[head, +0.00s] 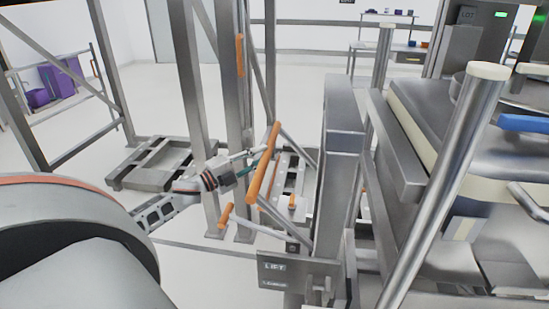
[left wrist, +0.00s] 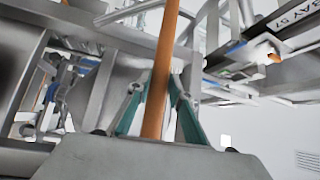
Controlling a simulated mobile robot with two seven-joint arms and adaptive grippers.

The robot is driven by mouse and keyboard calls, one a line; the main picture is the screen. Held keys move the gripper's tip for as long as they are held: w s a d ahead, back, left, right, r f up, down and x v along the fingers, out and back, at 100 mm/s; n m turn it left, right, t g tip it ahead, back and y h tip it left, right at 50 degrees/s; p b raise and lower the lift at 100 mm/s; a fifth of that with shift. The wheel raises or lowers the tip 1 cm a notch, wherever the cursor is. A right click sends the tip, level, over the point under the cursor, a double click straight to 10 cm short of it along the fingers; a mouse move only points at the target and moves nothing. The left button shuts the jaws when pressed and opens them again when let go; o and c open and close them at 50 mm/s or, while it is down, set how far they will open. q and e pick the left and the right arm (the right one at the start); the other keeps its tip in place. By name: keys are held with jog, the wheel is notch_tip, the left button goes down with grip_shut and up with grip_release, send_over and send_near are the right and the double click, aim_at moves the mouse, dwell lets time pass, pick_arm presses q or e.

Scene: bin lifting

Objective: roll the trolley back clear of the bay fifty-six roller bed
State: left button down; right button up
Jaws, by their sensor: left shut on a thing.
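My left gripper (head: 254,161) is shut on a slanted orange handle bar (head: 262,168) in the middle of the head view. In the left wrist view the orange bar (left wrist: 160,70) runs between the two teal fingers (left wrist: 157,100). The bar appears to belong to the steel trolley, whose grey column (head: 340,150) stands just right of it. A plate marked LIFT (head: 290,270) sits low on this structure. The trolley's base and wheels are mostly hidden. I cannot tell which rollers are the bay fifty-six bed. My right gripper is not in view.
Steel uprights (head: 190,110) stand close behind my left gripper. A low grey frame (head: 155,163) lies on the floor to the left. Steel machinery with a cream-edged slab (head: 415,125) crowds the right. A BAY 57 sign (left wrist: 298,35) shows in the left wrist view. White floor is open at the back.

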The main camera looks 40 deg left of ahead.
pick_arm(q)
jog(key=s+a+r, duration=0.1)
jog(key=s+a, duration=0.4)
jog(key=a, duration=0.3)
jog(key=shift+a+r, duration=0.15)
jog(key=shift+a, duration=0.25)
jog(key=shift+w+d, duration=0.2)
jog(key=shift+d, duration=0.1)
jog(key=c, duration=1.8)
grip_release()
jog(key=shift+w+d, duration=0.2)
jog(key=v, duration=0.8)
jog(key=f+v, duration=0.1)
jog(key=v, duration=0.3)
jog(key=shift+b, duration=0.3)
